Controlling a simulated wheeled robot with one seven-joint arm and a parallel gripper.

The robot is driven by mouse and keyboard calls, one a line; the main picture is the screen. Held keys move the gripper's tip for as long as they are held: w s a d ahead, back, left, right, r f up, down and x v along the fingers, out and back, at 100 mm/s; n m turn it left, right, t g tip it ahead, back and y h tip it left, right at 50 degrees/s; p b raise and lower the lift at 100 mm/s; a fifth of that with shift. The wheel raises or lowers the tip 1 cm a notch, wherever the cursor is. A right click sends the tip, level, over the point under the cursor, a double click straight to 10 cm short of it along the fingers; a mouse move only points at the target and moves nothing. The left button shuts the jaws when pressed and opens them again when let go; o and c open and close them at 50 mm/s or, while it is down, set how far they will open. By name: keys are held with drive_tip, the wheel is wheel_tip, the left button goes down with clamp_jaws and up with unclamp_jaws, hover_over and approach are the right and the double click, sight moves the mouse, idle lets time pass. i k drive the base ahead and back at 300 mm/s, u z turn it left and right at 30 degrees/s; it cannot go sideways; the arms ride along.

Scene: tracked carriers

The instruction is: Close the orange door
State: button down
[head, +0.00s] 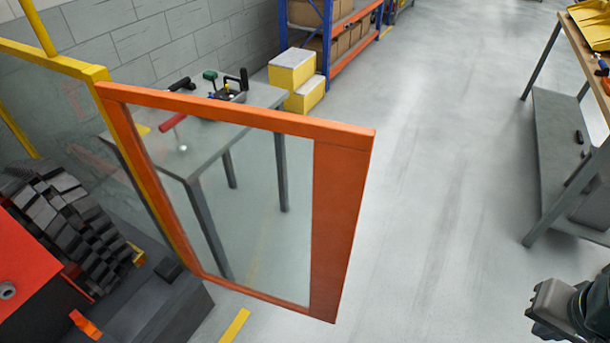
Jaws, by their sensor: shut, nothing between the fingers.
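The orange door (338,215) is a frame around a clear pane. It stands open, swung out from the yellow-framed enclosure (52,60) on the left. Its left edge meets the yellow post, and its wide right edge stands free over the floor. No handle can be made out on the side I see. My gripper (532,314) is at the lower right corner, partly cut off by the picture edge. It is shut and empty, well to the right of the door and apart from it.
A dark machine with a red part (35,262) sits inside the enclosure. A grey table (240,95) with tools stands behind the door. A workbench (556,105) stands at right. Floor between is clear.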

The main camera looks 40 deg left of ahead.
sight(342, 151)
drive_tip(key=i, duration=2.45)
drive_tip(key=u, duration=4.3)
